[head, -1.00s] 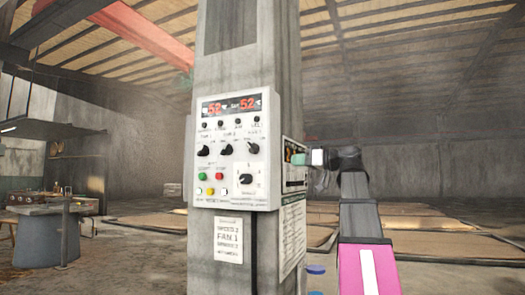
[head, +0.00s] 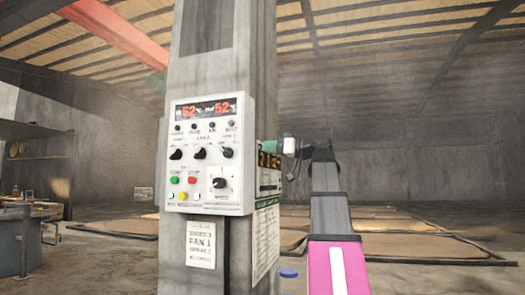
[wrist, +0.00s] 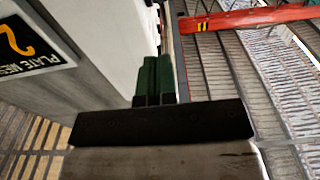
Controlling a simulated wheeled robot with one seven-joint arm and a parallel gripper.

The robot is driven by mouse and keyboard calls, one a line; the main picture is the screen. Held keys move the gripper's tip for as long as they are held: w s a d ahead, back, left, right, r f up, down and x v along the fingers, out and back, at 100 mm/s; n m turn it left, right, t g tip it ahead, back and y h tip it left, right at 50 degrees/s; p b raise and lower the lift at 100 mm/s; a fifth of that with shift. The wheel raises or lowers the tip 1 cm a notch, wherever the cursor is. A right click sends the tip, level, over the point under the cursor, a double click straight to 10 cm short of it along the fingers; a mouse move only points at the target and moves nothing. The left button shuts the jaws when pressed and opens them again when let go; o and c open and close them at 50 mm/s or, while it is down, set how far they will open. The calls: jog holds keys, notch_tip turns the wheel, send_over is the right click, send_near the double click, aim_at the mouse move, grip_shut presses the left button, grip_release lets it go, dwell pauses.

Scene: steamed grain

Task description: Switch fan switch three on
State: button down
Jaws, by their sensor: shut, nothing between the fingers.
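The white control box (head: 207,185) is mounted on a grey column, with a red-digit display at its top. Three black switches sit in a row under it: the left one (head: 176,154), the middle one (head: 199,154) and the right, third one (head: 227,152). The labels are too small to read surely, and I cannot tell the switch settings. My gripper (head: 268,147) is beyond the box's right side, apart from the switches on its front. In the wrist view, its green fingers (wrist: 155,77) are together and empty, beside a white surface.
A black sign (wrist: 32,40) shows at the left of the wrist view. A metal table (head: 30,212) stands at the far left. Low floor beds (head: 400,228) lie behind my arm.

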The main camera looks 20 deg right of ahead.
aim_at(230, 158)
jog(key=x, duration=0.8)
jog(key=shift+w+a, duration=0.15)
jog(key=shift+a, duration=0.05)
jog(key=shift+w+a+f, duration=0.5)
jog(key=shift+a+f, duration=0.25)
jog(key=shift+f, duration=0.05)
jog(key=shift+w+a+f, duration=0.35)
jog(key=shift+a+f, duration=0.1)
jog(key=shift+f, duration=0.05)
jog(key=shift+a+f+t+y, duration=0.1)
jog(key=shift+f+t+y, duration=0.45)
jog(key=shift+y, duration=0.25)
jog(key=shift+f+t+y, duration=0.1)
jog(key=shift+t+y, duration=0.15)
jog(key=shift+y, duration=0.05)
jog(key=shift+w+a+f, duration=0.1)
jog(key=shift+w, duration=0.05)
jog(key=shift+w+a+f, duration=0.15)
jog(key=shift+a+f, duration=0.05)
jog(key=shift+f, duration=0.15)
dwell(0.4)
